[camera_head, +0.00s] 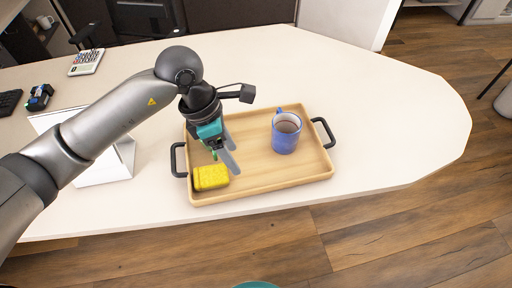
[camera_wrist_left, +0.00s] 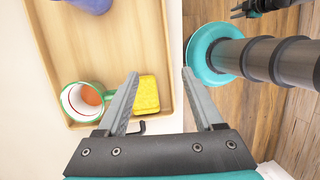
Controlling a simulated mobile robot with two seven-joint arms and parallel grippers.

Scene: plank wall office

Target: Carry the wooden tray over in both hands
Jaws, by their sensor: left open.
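The wooden tray (camera_head: 255,182) lies flat on the white table, with a black handle at the left (camera_head: 178,160) and another at the right (camera_head: 324,132). A blue mug (camera_head: 286,134) stands in its right half and a yellow sponge (camera_head: 210,178) lies at its near left corner. In the left wrist view a white and green cup (camera_wrist_left: 82,101), orange inside, stands beside the sponge (camera_wrist_left: 146,94); my gripper mostly hides it in the head view. My left gripper (camera_head: 233,158) is open and empty above the tray's left part. Part of my right gripper (camera_wrist_left: 255,8) shows at the wrist view's top edge.
A white folded stand (camera_head: 105,165) is on the table left of the tray, partly behind my left arm. A calculator (camera_head: 86,62), a dark small device (camera_head: 40,97) and a keyboard (camera_head: 9,102) lie farther left. The table right of the tray is clear.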

